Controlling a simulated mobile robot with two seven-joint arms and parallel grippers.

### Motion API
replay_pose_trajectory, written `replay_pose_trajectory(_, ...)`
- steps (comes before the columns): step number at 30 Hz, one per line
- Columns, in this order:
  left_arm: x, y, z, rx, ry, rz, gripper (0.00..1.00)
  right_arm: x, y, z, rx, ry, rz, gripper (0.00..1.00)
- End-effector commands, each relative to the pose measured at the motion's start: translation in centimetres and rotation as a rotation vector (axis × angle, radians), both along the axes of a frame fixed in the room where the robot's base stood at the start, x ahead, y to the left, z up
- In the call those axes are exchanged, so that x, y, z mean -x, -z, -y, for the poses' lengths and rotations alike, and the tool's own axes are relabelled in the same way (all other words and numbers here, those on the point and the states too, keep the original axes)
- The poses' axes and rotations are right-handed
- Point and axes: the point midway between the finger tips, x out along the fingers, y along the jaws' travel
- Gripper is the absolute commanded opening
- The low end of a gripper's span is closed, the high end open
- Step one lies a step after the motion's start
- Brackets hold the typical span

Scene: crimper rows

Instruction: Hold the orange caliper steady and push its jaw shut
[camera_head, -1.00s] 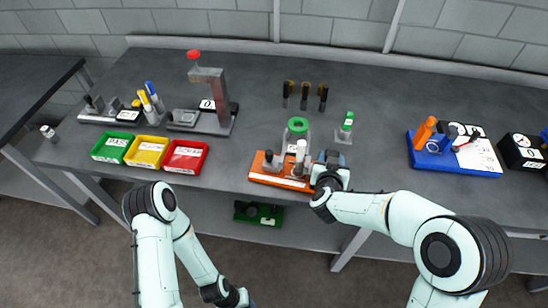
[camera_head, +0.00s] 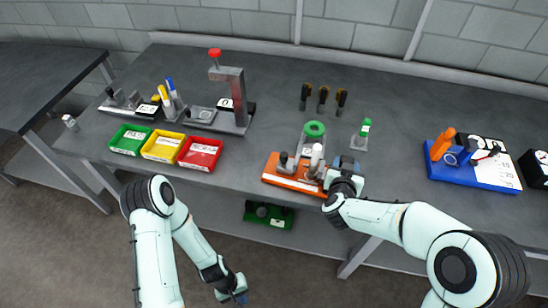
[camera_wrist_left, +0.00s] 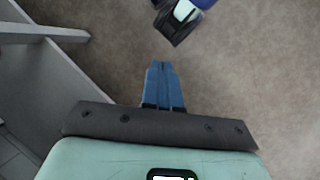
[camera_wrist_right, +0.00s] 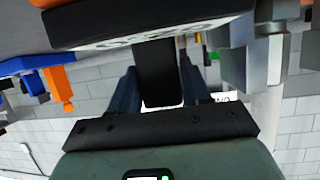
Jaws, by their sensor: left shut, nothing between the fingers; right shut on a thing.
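The orange caliper (camera_head: 290,182) appears to be the orange-based piece with a white label at the bench's front edge in the head view. Grey and white upright parts stand on it; its jaw cannot be made out. My right gripper (camera_head: 346,167) is at its right end. In the right wrist view my right gripper (camera_wrist_right: 157,88) is shut on a black block (camera_wrist_right: 160,65) under a wide dark body. My left gripper (camera_head: 239,293) hangs low in front of the bench. In the left wrist view my left gripper (camera_wrist_left: 163,84) is shut and empty above the floor.
Green (camera_head: 129,140), yellow (camera_head: 162,146) and red (camera_head: 200,153) bins stand to the left. A blue board (camera_head: 470,172) lies right. A green tray (camera_head: 268,215) is below the bench top.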

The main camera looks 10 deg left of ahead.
Motion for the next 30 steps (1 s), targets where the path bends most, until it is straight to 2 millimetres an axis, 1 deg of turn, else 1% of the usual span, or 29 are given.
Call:
replay_pose_trajectory(1,-1.3,-0.5,-1.2,0.005,-0.087,-0.033,0.00,0.0,0.0,0.0,-0.001,0.000,0.001,0.11)
replay_pose_trajectory(5,-4.6,-2.8,-3.4,0.077,-0.326,-0.138,0.00,0.0,0.0,0.0,-0.001,0.000,0.001,0.11)
replay_pose_trajectory(8,-7.6,-5.6,-4.9,0.173,-0.502,-0.194,0.00,0.0,0.0,0.0,-0.001,0.000,0.001,0.11)
replay_pose_trajectory(11,-11.1,-9.2,-6.6,0.301,-0.662,-0.221,0.00,0.0,0.0,0.0,-0.001,0.000,0.001,0.11)
replay_pose_trajectory(12,-12.5,-10.9,-7.3,0.361,-0.718,-0.225,0.00,0.0,0.0,0.0,-0.001,0.000,0.001,0.11)
replay_pose_trajectory(14,-14.6,-13.8,-8.6,0.456,-0.791,-0.221,0.00,0.0,0.0,0.0,-0.001,0.000,0.001,0.11)
replay_pose_trajectory(15,-15.9,-15.9,-9.5,0.522,-0.832,-0.215,0.00,0.0,-0.1,0.0,-0.001,0.000,0.001,0.11)
replay_pose_trajectory(17,-17.7,-19.0,-10.9,0.619,-0.879,-0.196,0.00,0.0,-0.1,0.0,-0.001,0.000,0.001,0.11)
replay_pose_trajectory(18,-18.7,-21.2,-11.8,0.683,-0.903,-0.182,0.00,0.0,-0.1,0.0,-0.001,0.000,0.001,0.11)
replay_pose_trajectory(20,-19.9,-24.5,-13.2,0.776,-0.926,-0.156,0.00,0.0,-0.1,0.0,-0.001,0.000,0.001,0.11)
replay_pose_trajectory(21,-20.6,-26.7,-14.0,0.835,-0.933,-0.136,0.00,0.0,-0.1,0.0,-0.001,0.000,0.001,0.11)
replay_pose_trajectory(22,-21.1,-28.3,-14.7,0.877,-0.937,-0.121,0.00,0.0,-0.1,0.0,-0.001,0.000,0.001,0.11)
replay_pose_trajectory(23,-21.5,-29.9,-15.2,0.922,-0.939,-0.113,0.00,0.0,-0.1,0.0,-0.001,0.000,0.001,0.11)
replay_pose_trajectory(24,-22.2,-31.9,-15.7,0.981,-0.939,-0.110,0.00,0.0,-0.1,0.0,-0.001,0.000,0.001,0.11)
replay_pose_trajectory(25,-22.8,-33.1,-15.7,1.028,-0.943,-0.128,0.00,0.0,-0.1,0.0,-0.001,0.000,0.001,0.11)
replay_pose_trajectory(26,-23.6,-33.8,-15.4,1.065,-0.950,-0.165,0.00,0.0,-0.1,0.0,-0.001,0.000,0.001,0.11)
replay_pose_trajectory(30,-26.1,-34.0,-13.3,1.134,-0.995,-0.345,0.00,0.0,-0.1,0.0,0.000,0.000,0.002,0.11)
